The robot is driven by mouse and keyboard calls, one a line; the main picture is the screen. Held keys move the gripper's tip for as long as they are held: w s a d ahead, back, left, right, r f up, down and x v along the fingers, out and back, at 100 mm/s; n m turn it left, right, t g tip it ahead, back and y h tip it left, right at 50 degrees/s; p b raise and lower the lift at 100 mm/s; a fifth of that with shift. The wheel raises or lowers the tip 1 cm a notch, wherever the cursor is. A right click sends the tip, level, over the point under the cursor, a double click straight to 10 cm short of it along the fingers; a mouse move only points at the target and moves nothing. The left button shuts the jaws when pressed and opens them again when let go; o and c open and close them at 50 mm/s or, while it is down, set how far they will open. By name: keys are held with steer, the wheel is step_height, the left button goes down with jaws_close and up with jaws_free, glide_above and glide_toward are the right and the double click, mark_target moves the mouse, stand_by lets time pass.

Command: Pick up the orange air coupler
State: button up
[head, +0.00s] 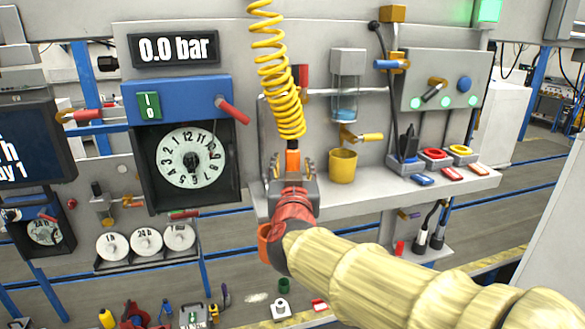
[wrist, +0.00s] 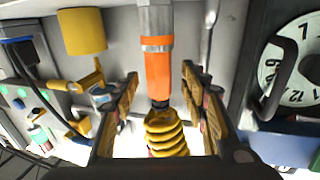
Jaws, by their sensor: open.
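The orange air coupler (head: 293,161) hangs upright at the lower end of the yellow coiled hose (head: 278,80). In the wrist view, which is upside down, the orange coupler (wrist: 158,75) has a grey metal end above it and the hose below. My gripper (head: 292,172) is at the coupler, in front of the panel. In the wrist view its fingers (wrist: 159,80) stand open on either side of the coupler, with visible gaps on both sides. The coupler's lower part is hidden behind my gripper in the head view.
A grey shelf (head: 380,192) juts out to the right of my gripper, with a yellow cup (head: 343,166) close by. A dial box (head: 190,160) and red-handled lever (head: 232,109) are on the left. An orange ring-like part (head: 265,243) shows below my gripper.

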steer(key=w, duration=0.3)
steer(key=shift+s, duration=0.15)
steer(key=shift+c, duration=0.3)
steer(key=shift+c, duration=0.5)
steer(key=shift+c, duration=0.6)
steer(key=c, duration=0.7)
jaws_close()
